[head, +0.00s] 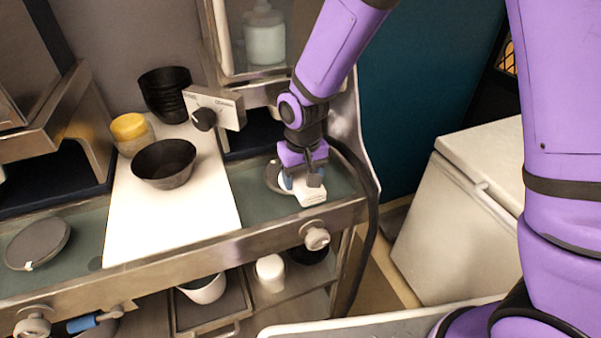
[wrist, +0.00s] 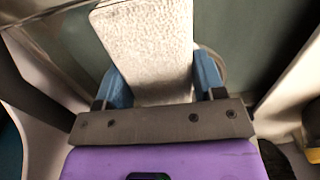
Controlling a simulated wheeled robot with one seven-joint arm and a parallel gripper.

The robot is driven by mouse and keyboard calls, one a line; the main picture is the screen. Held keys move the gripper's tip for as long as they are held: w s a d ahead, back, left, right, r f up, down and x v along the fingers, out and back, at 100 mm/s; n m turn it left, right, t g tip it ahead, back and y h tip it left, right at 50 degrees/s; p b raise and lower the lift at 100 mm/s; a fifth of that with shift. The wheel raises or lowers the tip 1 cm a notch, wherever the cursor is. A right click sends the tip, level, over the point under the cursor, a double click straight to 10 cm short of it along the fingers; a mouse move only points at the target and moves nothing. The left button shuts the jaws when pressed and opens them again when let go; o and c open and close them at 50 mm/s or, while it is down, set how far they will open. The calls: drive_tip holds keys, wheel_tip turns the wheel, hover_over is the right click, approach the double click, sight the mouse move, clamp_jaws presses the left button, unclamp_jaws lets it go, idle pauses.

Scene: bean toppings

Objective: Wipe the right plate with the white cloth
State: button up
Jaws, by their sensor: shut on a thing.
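My gripper (head: 302,181) is at the right end of the metal counter, pointing down, with its blue fingers shut on the white cloth (head: 310,195). In the wrist view the cloth (wrist: 150,45) is a pale, textured flat piece held between the two blue fingers (wrist: 160,85). The right plate (head: 272,178) is a dark round plate beneath the cloth and gripper, mostly hidden by them. Its edge shows to the left of the gripper. I cannot tell whether the cloth touches the plate. Another dark round plate (head: 38,243) lies at the counter's left.
A dial box (head: 214,108) stands close left of my arm. A white chest (head: 465,215) stands right of the counter.

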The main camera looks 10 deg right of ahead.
drive_tip(key=shift+s+d, duration=0.1)
drive_tip(key=shift+s, duration=0.4)
drive_tip(key=shift+w+a, duration=0.15)
drive_tip(key=shift+w, duration=0.35)
drive_tip(key=shift+w+a, duration=0.15)
drive_tip(key=shift+w, duration=0.35)
drive_tip(key=shift+w+r, duration=0.15)
drive_tip(key=shift+w, duration=0.25)
drive_tip(key=shift+s, duration=0.1)
drive_tip(key=shift+s+d, duration=0.1)
drive_tip(key=shift+s, duration=0.25)
drive_tip(key=shift+s+d+f, duration=0.1)
drive_tip(key=shift+s, duration=0.4)
drive_tip(key=shift+s+d+f, duration=0.1)
drive_tip(key=shift+s, duration=0.35)
